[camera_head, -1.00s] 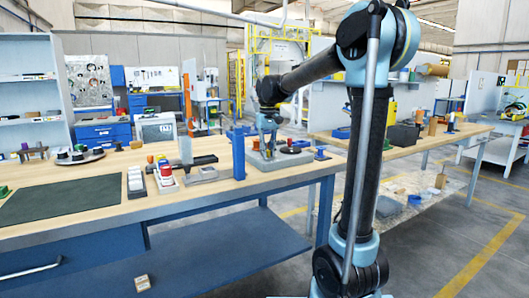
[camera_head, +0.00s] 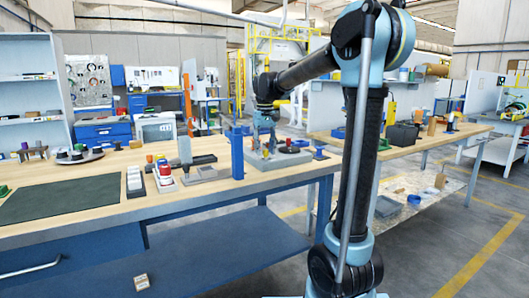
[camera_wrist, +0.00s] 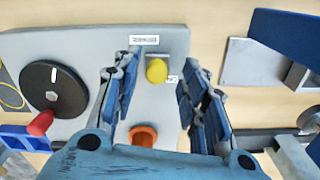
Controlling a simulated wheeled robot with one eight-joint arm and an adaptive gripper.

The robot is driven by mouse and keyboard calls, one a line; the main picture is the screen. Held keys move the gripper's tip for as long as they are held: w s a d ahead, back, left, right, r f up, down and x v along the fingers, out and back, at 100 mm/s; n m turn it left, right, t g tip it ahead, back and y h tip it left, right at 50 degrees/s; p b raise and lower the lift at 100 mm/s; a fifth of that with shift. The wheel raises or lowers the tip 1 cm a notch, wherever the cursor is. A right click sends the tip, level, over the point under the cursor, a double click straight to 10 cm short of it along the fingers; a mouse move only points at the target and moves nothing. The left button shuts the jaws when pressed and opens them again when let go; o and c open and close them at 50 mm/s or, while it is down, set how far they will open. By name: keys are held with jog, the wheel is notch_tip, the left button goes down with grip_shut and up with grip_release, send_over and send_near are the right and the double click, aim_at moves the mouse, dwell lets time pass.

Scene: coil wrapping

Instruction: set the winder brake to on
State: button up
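The winder (camera_wrist: 80,45) is a grey base plate with parts on it, and it also shows at the bench's right end in the head view (camera_head: 262,167). In the wrist view, a yellow knob (camera_wrist: 156,70) stands on a small grey bracket beside a small label. An orange part (camera_wrist: 143,135) is nearer the wrist. A black disc (camera_wrist: 55,88) with a white mark and a red knob (camera_wrist: 40,123) sits at left. I cannot read which part is the brake. My gripper (camera_wrist: 160,72) is open and empty, its fingers either side of the yellow knob, apart from it.
A blue upright post (camera_head: 237,152) stands left of the winder in the head view. A blue block and grey bracket (camera_wrist: 299,75) lie right of the plate in the wrist view. A dark green mat (camera_head: 70,198) covers the bench's left part.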

notch_tip(320, 180, up, 11)
dwell(0.4)
jog(key=s+d+f+m+t, duration=0.1)
jog(key=s+d+f, duration=0.7)
jog(key=s+f, duration=0.3)
jog(key=s+d+f+m+t, duration=0.1)
jog(key=s+d+f, duration=0.75)
jog(key=s, duration=0.45)
jog(key=s+d+f, duration=0.1)
jog(key=s+f, duration=0.3)
jog(key=f, duration=0.2)
jog(key=s+d+f+m, duration=0.1)
jog(key=s+f, duration=0.3)
jog(key=f, duration=0.2)
jog(key=shift+d+f, duration=0.2)
jog(key=shift+w+f, duration=0.2)
jog(key=shift+w, duration=0.3)
